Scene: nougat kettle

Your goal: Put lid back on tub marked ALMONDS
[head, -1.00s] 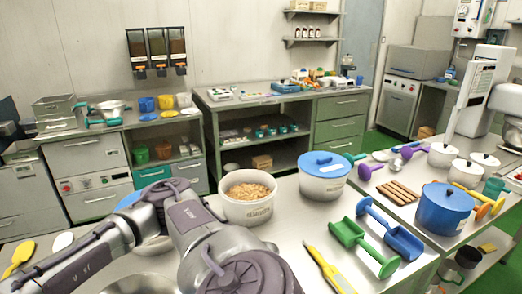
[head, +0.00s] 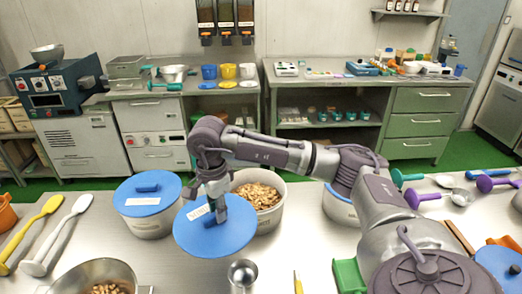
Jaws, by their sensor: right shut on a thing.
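My right gripper (head: 217,203) is shut on a blue round lid (head: 213,237), gripping it near its top middle. The lid bears a white label that I cannot read surely. The lid is in the air in front of an open white tub (head: 275,222) of nuts and hides the tub's lower left part. The nuts (head: 258,196) show inside the uncovered tub. The tub's label is mostly hidden, so I cannot read it. My left gripper is not in view.
A white tub with a blue lid (head: 148,190) stands to the left. Another tub (head: 341,208) stands to the right, partly behind my arm. A metal bowl (head: 95,278), a small metal cup (head: 242,274) and spatulas (head: 52,236) lie in front and left.

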